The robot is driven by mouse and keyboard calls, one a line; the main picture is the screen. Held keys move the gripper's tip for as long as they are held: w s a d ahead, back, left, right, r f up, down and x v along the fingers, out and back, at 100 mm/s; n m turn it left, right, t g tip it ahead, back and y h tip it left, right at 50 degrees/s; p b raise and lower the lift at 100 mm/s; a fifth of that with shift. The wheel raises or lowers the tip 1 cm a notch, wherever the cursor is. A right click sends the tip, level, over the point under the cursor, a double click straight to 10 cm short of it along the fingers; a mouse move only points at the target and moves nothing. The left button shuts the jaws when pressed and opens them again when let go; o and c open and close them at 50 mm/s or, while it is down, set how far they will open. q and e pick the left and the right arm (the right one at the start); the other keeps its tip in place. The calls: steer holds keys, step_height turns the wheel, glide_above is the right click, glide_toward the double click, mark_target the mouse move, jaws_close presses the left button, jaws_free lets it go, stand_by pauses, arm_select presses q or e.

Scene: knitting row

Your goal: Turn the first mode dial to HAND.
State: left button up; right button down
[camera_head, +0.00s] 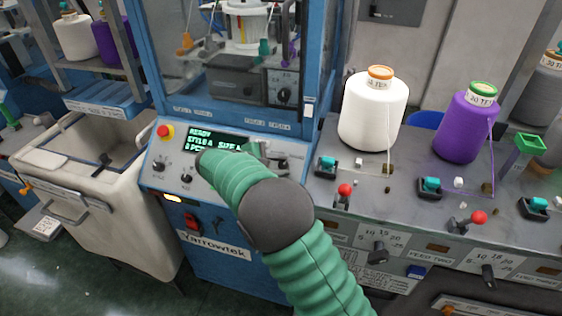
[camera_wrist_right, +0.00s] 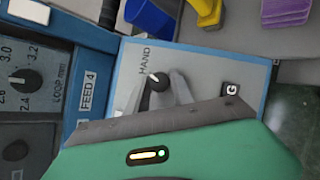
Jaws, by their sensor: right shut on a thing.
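The mode dial (camera_wrist_right: 158,82) is a small black knob with a white pointer mark on a pale panel, seen in the right wrist view. Its mark points up and left, roughly toward the printed HAND label (camera_wrist_right: 145,54). My right gripper (camera_wrist_right: 157,88) is shut on the dial, with one grey finger on each side of it. In the head view my right gripper (camera_head: 279,160) is at the right end of the blue machine's sloped control panel (camera_head: 222,180), and its green wrist hides part of the panel and display. My left gripper is not in view.
A lit display (camera_head: 202,139), red stop button (camera_head: 165,131) and two black knobs (camera_head: 160,162) (camera_head: 187,174) are left of my wrist. White (camera_head: 372,115) and purple (camera_head: 466,128) yarn cones stand on the right bench. A beige bin (camera_head: 125,215) stands at left.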

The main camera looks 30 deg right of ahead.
steer(key=shift+a+f, duration=0.1)
steer(key=shift+a, duration=0.05)
stand_by(0.4)
steer(key=c, duration=1.4)
jaws_free()
steer(key=shift+c, duration=0.2)
steer(key=shift+o, duration=1.4)
steer(key=shift+a, duration=0.1)
steer(key=shift+o, duration=0.3)
steer(key=shift+a, duration=0.1)
steer(key=shift+r, duration=0.2)
